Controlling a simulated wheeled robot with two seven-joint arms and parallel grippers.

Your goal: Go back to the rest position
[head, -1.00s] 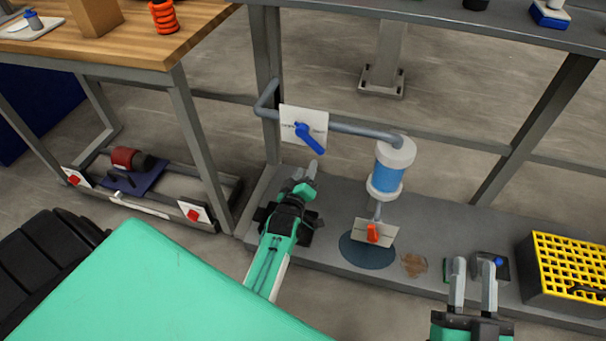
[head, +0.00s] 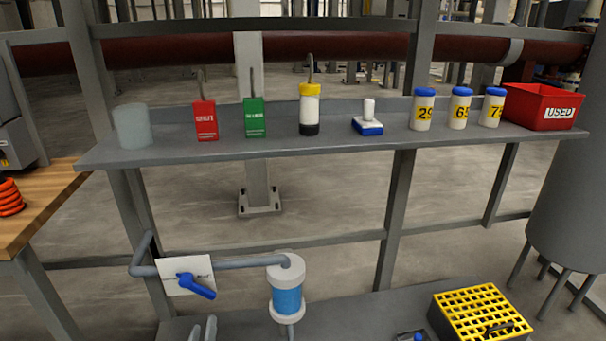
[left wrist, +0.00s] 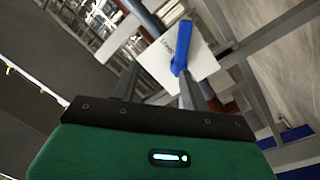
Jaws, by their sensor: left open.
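My left gripper (head: 203,329) shows only its two grey fingertips at the bottom edge of the head view, below the blue valve handle (head: 196,286) and apart from it. In the left wrist view, my left gripper (left wrist: 158,82) is open, with nothing held between its fingers. The blue handle (left wrist: 181,48) and its white plate (left wrist: 205,62) show beyond the fingers there. My right gripper is out of view.
A blue-bodied filter housing (head: 287,300) hangs on the grey pipe (head: 235,263). A grey shelf (head: 300,146) above carries a red box, a green box, several jars and a red bin (head: 540,106). A yellow grid crate (head: 483,314) stands lower right.

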